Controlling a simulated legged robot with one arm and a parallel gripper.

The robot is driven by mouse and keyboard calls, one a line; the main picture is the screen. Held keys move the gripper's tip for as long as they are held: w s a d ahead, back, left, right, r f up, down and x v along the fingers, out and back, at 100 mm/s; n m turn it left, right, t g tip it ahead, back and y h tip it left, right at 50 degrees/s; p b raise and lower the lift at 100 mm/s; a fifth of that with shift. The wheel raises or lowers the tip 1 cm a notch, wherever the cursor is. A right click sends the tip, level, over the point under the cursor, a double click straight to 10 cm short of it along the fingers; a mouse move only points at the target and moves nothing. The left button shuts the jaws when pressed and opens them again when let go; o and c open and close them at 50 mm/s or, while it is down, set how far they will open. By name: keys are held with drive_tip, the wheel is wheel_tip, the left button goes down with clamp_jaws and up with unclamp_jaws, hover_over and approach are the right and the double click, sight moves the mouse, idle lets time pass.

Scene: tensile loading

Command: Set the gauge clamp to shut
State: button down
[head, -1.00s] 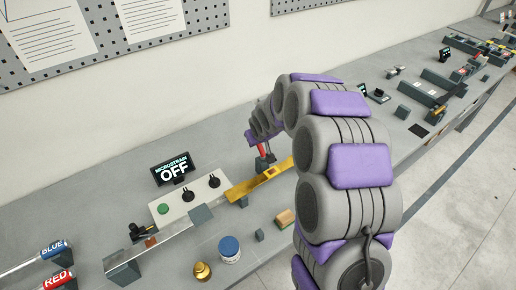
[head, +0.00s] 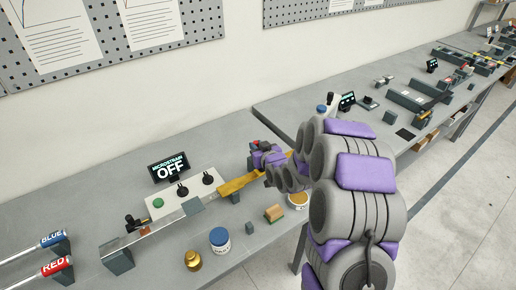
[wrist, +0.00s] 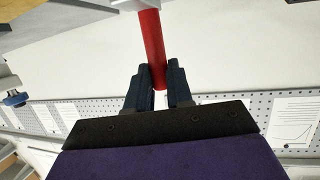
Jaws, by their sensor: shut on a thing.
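A red handle (wrist: 152,40) runs up between the two dark fingers of my gripper (wrist: 160,75) in the wrist view, and the fingers are shut on it. It appears to be the gauge clamp's lever; the clamp body is mostly hidden by my arm in the head view. There my gripper (head: 262,150) is low beside the far edge of the yellow bar (head: 238,185), with a small bit of red at its tip. I cannot tell the clamp's exact setting.
A display (head: 169,167) reads MICROSTRAIN OFF behind a panel (head: 170,200) with a green button and black levers. Blue and red labelled rods lie at left.

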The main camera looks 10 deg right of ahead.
drive_tip(key=shift+s+f, duration=0.2)
drive_tip(key=shift+f, duration=0.15)
drive_tip(key=c, duration=1.2)
unclamp_jaws()
drive_tip(key=shift+w, duration=0.15)
drive_tip(key=shift+o, duration=0.9)
drive_tip(key=shift+r, duration=0.15)
